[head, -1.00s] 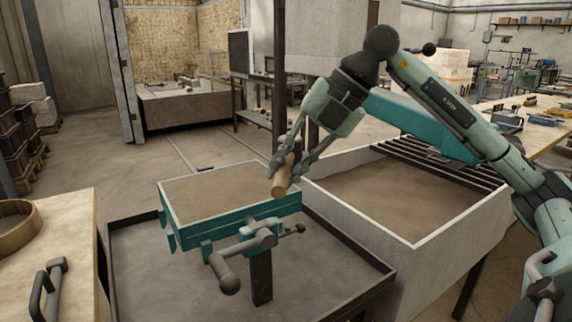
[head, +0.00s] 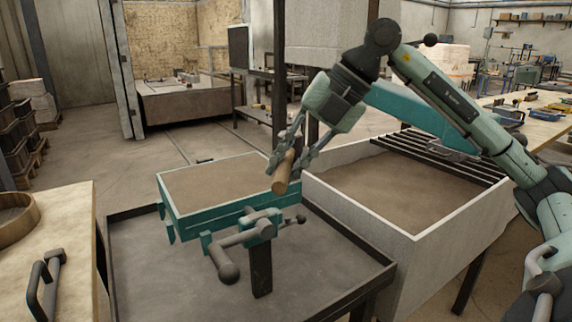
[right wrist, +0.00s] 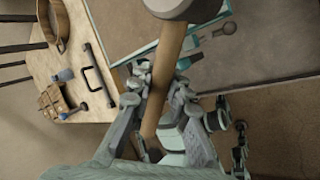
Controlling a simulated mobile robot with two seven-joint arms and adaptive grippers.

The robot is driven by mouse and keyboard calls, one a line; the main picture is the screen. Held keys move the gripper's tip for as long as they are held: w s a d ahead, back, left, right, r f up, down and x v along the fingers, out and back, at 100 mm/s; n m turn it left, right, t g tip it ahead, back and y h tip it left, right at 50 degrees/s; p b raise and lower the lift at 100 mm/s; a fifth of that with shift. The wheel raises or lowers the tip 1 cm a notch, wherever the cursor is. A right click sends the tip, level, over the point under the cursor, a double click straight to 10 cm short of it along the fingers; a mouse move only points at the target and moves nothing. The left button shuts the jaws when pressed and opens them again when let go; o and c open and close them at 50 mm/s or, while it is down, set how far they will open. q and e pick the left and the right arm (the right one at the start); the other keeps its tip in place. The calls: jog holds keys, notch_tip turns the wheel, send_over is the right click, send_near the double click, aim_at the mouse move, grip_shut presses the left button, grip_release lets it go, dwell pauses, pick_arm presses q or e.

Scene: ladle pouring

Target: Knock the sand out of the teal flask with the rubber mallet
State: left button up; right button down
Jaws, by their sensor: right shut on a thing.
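The teal flask (head: 180,226) sits on a dark post over a low dark tray, its top face filled with brown sand (head: 215,182). A grey crank and clamp are on its front side. My right gripper (head: 284,168) is shut on the wooden handle of the rubber mallet (head: 282,178), close to the flask's right end. In the right wrist view the handle (right wrist: 163,75) runs up between the fingers to the grey mallet head (right wrist: 183,8). The head is hard to make out in the head view. I cannot tell whether it touches the flask. My left gripper is not in view.
A pale bin of sand (head: 415,238) stands right of the dark tray (head: 150,290). A wooden table (head: 75,220) at left holds a round sieve (head: 18,222) and a grey handled tool (head: 48,285). A long workbench with tools stands at back right.

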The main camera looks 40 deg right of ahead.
jog(key=shift+r, duration=0.15)
dwell(1.2)
jog(key=shift+f, duration=0.2)
dwell(1.5)
dwell(0.4)
dwell(1.1)
